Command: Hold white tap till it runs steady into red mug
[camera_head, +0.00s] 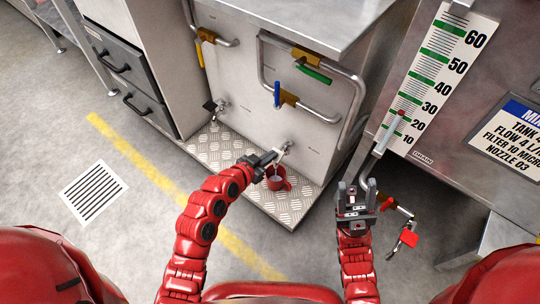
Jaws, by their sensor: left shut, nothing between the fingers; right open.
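The red mug (280,186) stands upright on the checker-plate ledge at the foot of the metal cabinet. Its rim faces up, and something pale shows inside; I cannot tell whether it is water. The white tap (285,149) comes out of the cabinet front just above the mug. My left gripper (269,158) is at the tap, shut with nothing between its fingers, and partly covers the tap and mug. I cannot tell whether it touches the tap handle. My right gripper (356,186) is open and empty, right of the mug and apart from it.
A black-handled tap (215,107) is further left on the cabinet. Pipes with green (313,73), blue and yellow handles run above. A level gauge (433,80) stands at the right, with a red-tagged valve (410,238) below it.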

